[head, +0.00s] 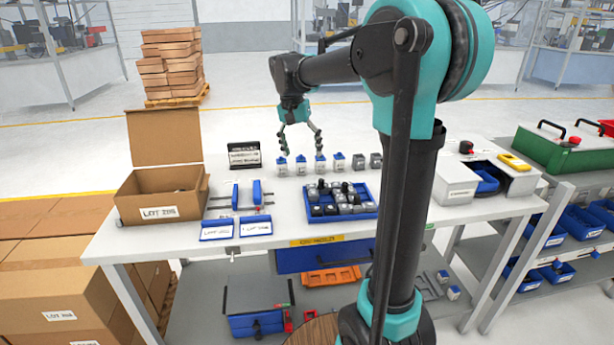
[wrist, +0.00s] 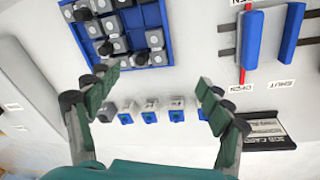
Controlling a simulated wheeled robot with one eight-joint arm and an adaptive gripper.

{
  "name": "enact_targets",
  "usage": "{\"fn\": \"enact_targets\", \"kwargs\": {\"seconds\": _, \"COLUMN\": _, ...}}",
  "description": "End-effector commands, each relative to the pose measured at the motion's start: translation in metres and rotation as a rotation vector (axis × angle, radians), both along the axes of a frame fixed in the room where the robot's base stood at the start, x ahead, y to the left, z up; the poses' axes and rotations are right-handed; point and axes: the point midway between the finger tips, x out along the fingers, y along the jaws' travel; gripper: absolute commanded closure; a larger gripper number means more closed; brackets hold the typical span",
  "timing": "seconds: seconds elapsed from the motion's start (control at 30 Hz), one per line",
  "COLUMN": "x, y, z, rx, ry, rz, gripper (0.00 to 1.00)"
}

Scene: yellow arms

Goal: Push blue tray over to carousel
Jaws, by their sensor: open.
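A blue tray (head: 342,216) lies on the white workbench, right of its middle. It holds several grey blocks and dark round-topped pieces; some slots look bare. In the wrist view the tray (wrist: 168,20) is at the upper left, beyond the left finger. My gripper (head: 300,151) is above the back of the bench, behind and left of the tray. Its two fingers are spread, with nothing held between them. In the wrist view my gripper (wrist: 158,76) straddles part of a row of small blocks below. I cannot make out a carousel for certain.
Small blue-and-white blocks (head: 301,165) and grey ones line up behind the tray. Blue-handled sliders (head: 257,192) and an open carton (head: 160,207) stand left. A black sign holder (head: 244,155) is at the back. A white box (head: 458,187) stands right; bare bench lies between.

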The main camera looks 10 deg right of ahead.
Motion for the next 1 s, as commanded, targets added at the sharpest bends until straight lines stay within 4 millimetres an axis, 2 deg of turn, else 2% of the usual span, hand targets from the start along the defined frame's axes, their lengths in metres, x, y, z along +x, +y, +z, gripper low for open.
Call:
{"fn": "enact_targets", "kwargs": {"seconds": 0.7, "x": 0.003, "y": -0.022, "z": -0.125, "rx": 0.0, "ry": 0.0, "rz": 0.0, "gripper": 0.2}}
{"fn": "enact_targets", "kwargs": {"seconds": 1.0, "x": 0.004, "y": -0.026, "z": -0.153, "rx": 0.0, "ry": 0.0, "rz": 0.0, "gripper": 0.2}}
